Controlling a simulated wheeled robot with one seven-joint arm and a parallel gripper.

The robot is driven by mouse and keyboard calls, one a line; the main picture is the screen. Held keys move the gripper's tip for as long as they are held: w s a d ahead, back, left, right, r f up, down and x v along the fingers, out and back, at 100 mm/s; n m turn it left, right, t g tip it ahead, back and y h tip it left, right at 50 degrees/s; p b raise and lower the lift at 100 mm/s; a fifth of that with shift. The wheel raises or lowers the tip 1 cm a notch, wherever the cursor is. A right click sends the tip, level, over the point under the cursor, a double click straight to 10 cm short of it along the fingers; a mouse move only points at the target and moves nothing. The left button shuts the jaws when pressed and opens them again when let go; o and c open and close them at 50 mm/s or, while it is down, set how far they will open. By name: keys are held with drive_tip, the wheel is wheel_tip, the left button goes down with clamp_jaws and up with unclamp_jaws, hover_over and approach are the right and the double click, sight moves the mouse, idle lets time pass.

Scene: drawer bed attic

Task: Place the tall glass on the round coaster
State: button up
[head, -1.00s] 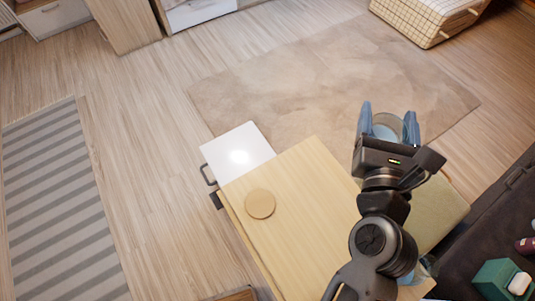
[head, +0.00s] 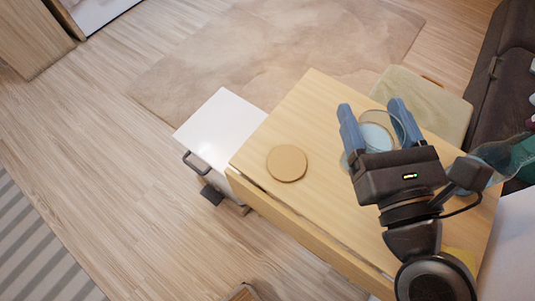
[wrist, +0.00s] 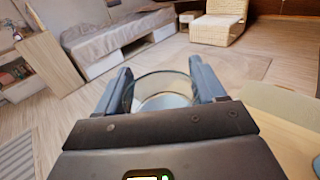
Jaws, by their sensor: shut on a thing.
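The round coaster (head: 287,163) is a flat tan disc lying on the light wood table (head: 310,110), near its left edge. My gripper (head: 382,118) is shut on the tall glass (head: 377,137), a clear glass with a pale blue tint, held between two blue fingers. In the head view they are to the right of the coaster and apart from it, over the table. The glass rim also shows between the fingers in the wrist view (wrist: 162,84). The glass's lower part is mostly hidden by my gripper, so its height above the table is hard to tell.
A white drawer unit (head: 222,125) with a dark handle stands beside the table's left edge. Another clear glass vessel (head: 500,158) is at the table's right side. A pale green seat (head: 425,100) and dark sofa (head: 495,75) lie beyond. The tabletop around the coaster is clear.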

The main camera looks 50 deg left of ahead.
drive_tip(key=shift+s+f+b, duration=0.35)
drive_tip(key=shift+s+f, duration=0.2)
drive_tip(key=shift+s, duration=0.1)
drive_tip(key=s+a+f+b, duration=0.3)
drive_tip(key=a+f+b, duration=0.1)
drive_tip(key=a+f, duration=0.6)
drive_tip(key=shift+a+f, duration=0.4)
drive_tip(key=shift+a, duration=0.1)
drive_tip(key=shift+f, duration=0.15)
drive_tip(key=o, duration=1.1)
drive_tip(key=shift+o, duration=0.2)
